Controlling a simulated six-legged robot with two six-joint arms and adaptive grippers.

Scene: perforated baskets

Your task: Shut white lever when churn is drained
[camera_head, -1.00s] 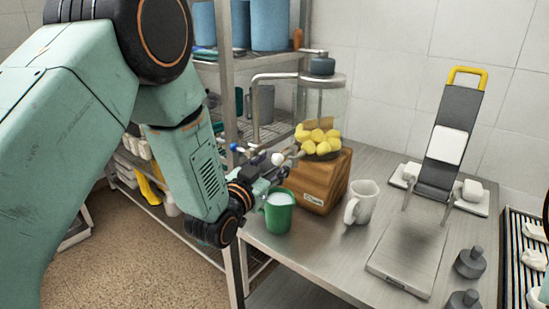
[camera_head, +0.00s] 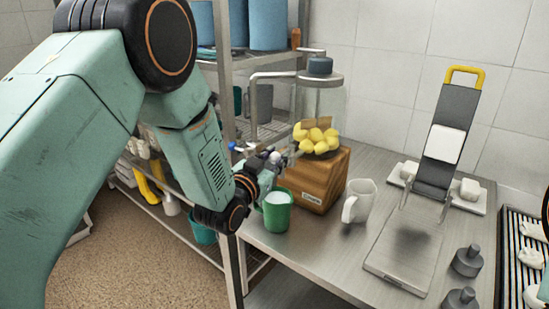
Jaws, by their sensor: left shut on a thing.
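The churn (camera_head: 322,99) is a clear glass jar with a grey lid on a wooden block (camera_head: 325,180). Yellow lumps (camera_head: 316,139) lie in its bottom, and I see no white liquid around them. My left gripper (camera_head: 274,161) is at the tap beside the jar, shut on the white lever (camera_head: 277,157), whose pale knob shows at the fingertips. The fingers partly hide the lever and tap. A green mug (camera_head: 277,212) holding white liquid stands just below the gripper. My right gripper is out of view.
A white mug (camera_head: 359,202) stands right of the block. A press with a yellow handle (camera_head: 465,77) and grey weights (camera_head: 467,261) stand farther right, beside a black rack (camera_head: 511,265). Metal shelving (camera_head: 232,75) is behind my left arm.

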